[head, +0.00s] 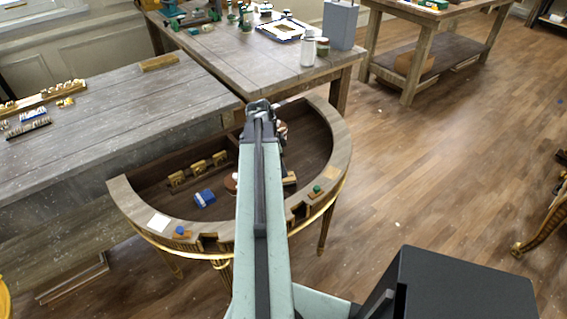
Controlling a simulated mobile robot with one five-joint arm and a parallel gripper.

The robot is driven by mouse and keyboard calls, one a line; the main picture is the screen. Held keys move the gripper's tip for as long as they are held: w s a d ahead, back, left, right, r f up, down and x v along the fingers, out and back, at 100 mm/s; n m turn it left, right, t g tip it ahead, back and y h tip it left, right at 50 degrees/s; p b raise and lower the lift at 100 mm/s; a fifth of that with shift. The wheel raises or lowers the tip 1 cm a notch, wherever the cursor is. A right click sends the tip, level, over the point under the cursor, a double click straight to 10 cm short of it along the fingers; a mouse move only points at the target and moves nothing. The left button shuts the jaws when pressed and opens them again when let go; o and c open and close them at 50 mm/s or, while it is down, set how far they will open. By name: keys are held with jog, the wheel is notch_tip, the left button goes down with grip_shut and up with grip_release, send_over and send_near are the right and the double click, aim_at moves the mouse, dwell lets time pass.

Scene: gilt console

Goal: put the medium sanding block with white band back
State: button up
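The half-round gilt console (343,150) stands in front of me, with a raised rim around a sunken dark wooden top. A small blue block (204,197) with a pale mark lies on the sunken top, left of my arm; I cannot tell whether it is the medium sanding block with white band. A row of yellowish wooden holders (198,169) stands behind it. My arm reaches across the console and hides part of its middle. My gripper (260,105) is dark and over the console's back edge; its fingers are too small to read, and I see nothing clearly held.
A round brown thing (231,183) is partly behind my arm. A white card (159,222), a blue piece (181,232) and a green piece (317,189) sit on the front rim. Grey workbenches (110,110) stand behind. The floor (440,170) at right is clear.

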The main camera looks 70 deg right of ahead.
jog(key=p+v, duration=0.2)
jog(key=v, duration=0.3)
jog(key=shift+p, duration=0.4)
jog(key=shift+w+f, duration=0.1)
jog(key=w+a+n+t, duration=0.2)
jog(key=w+a+n, duration=1.2)
jog(key=w+a, duration=1)
jog(key=w+a+n, duration=0.2)
jog(key=a+n, duration=0.3)
jog(key=a, duration=0.5)
jog(key=w+a+n+y, duration=0.1)
jog(key=w+a+n, duration=0.2)
jog(key=a, duration=0.7)
jog(key=w+a+n, duration=0.3)
jog(key=a+n, duration=0.4)
jog(key=a, duration=0.4)
jog(key=shift+f+y, duration=0.4)
